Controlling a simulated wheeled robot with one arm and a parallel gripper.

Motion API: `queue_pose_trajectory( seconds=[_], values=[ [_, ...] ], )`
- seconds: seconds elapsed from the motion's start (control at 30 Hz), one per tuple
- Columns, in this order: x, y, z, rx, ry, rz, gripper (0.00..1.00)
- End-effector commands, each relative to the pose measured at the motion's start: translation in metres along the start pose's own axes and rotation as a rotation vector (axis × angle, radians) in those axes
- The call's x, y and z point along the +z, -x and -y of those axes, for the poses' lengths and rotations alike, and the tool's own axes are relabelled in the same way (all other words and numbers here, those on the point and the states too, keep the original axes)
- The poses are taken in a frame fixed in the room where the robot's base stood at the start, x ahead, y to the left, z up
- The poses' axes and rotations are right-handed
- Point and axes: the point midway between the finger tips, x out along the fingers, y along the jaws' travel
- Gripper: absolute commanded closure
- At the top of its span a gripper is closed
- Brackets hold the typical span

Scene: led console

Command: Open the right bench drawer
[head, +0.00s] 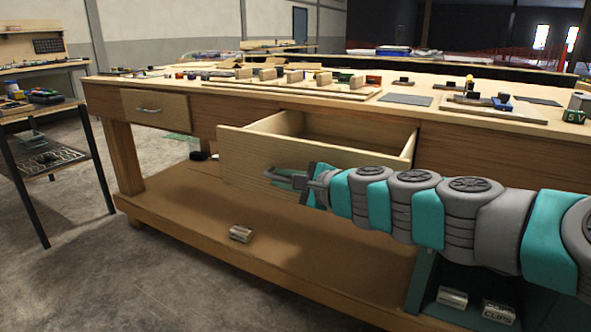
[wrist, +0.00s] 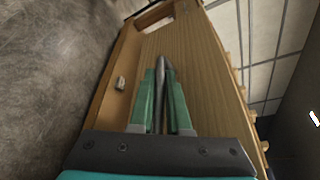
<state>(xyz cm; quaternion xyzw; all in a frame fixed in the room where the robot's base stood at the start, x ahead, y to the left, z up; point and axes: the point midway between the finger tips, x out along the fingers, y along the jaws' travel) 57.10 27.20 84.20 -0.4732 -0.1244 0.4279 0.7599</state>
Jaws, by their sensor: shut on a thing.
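The right bench drawer (head: 240,158) is pulled well out of the wooden bench; its pale front, sides and part of its inside show in the head view. My gripper (head: 283,179) is at the drawer front, shut on its handle. In the wrist view my green gripper fingers (wrist: 163,92) close around the grey metal handle (wrist: 160,72), with wood behind it. My gripper and arm hide the right part of the drawer front in the head view.
The left drawer (head: 155,108) is closed. The bench top (head: 440,122) carries boards, blocks and small parts. A small box (head: 241,233) lies on the lower shelf (head: 320,270). A dark side table (head: 45,150) stands at left, with open floor between.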

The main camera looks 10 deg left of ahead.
Motion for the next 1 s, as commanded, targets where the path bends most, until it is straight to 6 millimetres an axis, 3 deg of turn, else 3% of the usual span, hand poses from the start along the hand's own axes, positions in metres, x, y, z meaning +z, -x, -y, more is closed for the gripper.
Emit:
queue_pose_trajectory(
  seconds=[0.23,0.67,0.7,0.93,1.0],
  values=[
    [0.022,0.009,-0.017,0.001,0.0,0.001,1.0],
    [0.025,0.01,-0.018,-0.001,-0.001,-0.002,1.0],
    [0.025,0.01,-0.018,-0.001,-0.001,-0.002,0.84],
    [0.025,0.01,-0.018,-0.001,-0.001,-0.002,0.58],
    [0.025,0.01,-0.018,-0.001,-0.001,-0.001,0.55]
  ],
)
